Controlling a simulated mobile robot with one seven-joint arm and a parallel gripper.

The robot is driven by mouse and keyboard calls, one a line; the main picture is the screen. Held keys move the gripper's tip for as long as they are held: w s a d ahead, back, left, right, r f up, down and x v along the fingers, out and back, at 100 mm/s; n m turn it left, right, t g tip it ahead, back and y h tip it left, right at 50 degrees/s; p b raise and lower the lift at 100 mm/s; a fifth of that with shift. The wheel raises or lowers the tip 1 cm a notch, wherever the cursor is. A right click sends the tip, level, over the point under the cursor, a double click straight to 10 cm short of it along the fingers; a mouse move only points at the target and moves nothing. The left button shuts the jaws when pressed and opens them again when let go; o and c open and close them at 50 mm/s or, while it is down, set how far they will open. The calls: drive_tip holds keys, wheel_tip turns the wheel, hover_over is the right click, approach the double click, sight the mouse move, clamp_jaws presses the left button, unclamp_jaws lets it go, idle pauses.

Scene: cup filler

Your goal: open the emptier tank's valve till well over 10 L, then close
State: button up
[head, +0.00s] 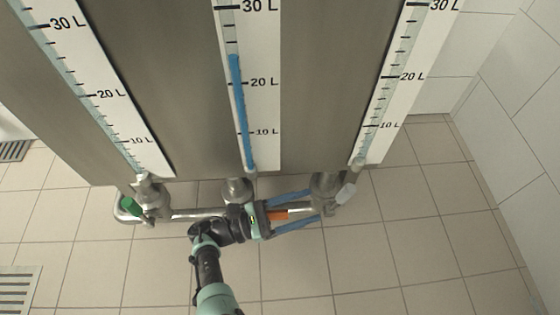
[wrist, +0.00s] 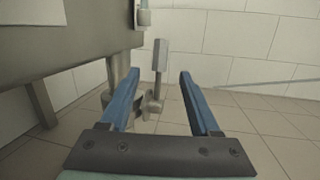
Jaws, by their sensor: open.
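Three gauges stand on the tank front. The middle gauge (head: 241,110) shows a blue column to about 24 L. The left gauge (head: 90,95) and right gauge (head: 392,90) show no blue column. The left valve has a green handle (head: 131,206). An orange handle (head: 278,215) lies by the middle valve (head: 237,190), partly under my gripper. The right valve (head: 326,190) has a pale grey handle (head: 346,193), which stands upright in the wrist view (wrist: 161,55). My gripper (head: 314,206) is open, pointing right, its fingers either side of the right valve area; contact cannot be told.
A steel pipe (head: 185,213) runs along under the valves. White tiled wall (head: 525,110) stands to the right. The tiled floor (head: 400,255) is clear in front. A floor grate (head: 17,290) lies at the lower left.

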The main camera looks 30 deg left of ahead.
drive_tip(key=v, duration=0.5)
drive_tip(key=shift+s+a+b, duration=0.15)
drive_tip(key=shift+b, duration=0.2)
